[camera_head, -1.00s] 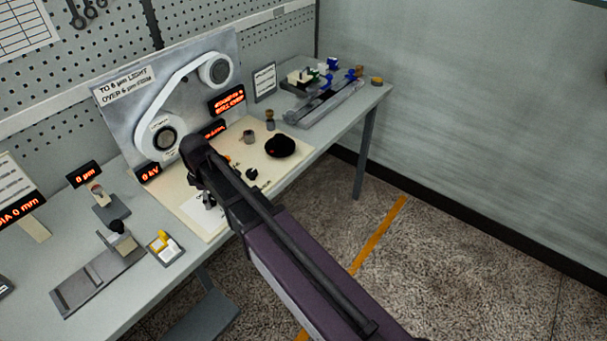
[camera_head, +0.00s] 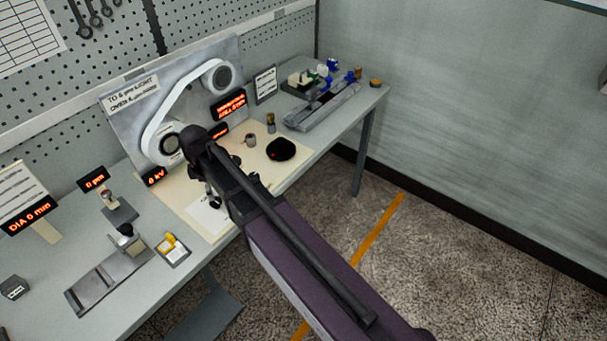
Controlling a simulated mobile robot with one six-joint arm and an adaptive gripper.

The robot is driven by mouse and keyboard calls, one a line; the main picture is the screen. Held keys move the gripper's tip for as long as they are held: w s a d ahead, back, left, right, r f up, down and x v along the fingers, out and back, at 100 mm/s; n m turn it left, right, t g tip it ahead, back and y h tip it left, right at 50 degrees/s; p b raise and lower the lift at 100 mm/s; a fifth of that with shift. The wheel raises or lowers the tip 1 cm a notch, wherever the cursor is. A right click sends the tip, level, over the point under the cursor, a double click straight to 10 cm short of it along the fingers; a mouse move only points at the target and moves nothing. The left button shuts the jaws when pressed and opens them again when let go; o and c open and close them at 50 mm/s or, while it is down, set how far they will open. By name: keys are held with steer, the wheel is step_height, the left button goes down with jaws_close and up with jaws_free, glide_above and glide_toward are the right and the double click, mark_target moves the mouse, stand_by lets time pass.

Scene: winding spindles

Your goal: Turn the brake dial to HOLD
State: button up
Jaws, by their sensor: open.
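My gripper (camera_head: 213,196) is partly hidden behind my own arm. Its dark fingers show low over the front of the cream mat (camera_head: 212,229), beside a white sheet, and I see nothing held between them. A grey upright panel (camera_head: 120,112) stands behind the mat and carries two round rollers joined by a white belt. The lower roller (camera_head: 169,145) is just left of my arm, the upper roller (camera_head: 223,77) farther back. No label reading HOLD is legible, and I cannot tell which part is the brake dial; it may be hidden by my arm.
A black round object (camera_head: 281,149) lies on the mat's right, near small cylinders (camera_head: 250,140). A grey rail fixture (camera_head: 322,108) stands at the bench's far right. At left are a grey slide plate (camera_head: 108,282), a yellow-and-white block (camera_head: 172,248) and lit red displays (camera_head: 29,216).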

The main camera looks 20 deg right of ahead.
mark_target(215, 201)
steer(key=shift+r+p, duration=3.8)
steer(key=shift+r, duration=0.3)
steer(key=s+d+m, duration=0.3)
steer(key=d+m, duration=0.3)
steer(key=d, duration=0.2)
steer(key=s+d+f+m+b, duration=0.1)
steer(key=s+d+m, duration=0.3)
steer(key=d, duration=0.5)
steer(key=s+d+m, duration=0.3)
steer(key=d+m, duration=0.4)
steer(key=d, duration=0.1)
steer(key=shift+s+d+f+m+b, duration=0.2)
steer(key=shift+s+f+m+b, duration=0.1)
steer(key=shift+s+d, duration=0.1)
steer(key=shift+d, duration=0.1)
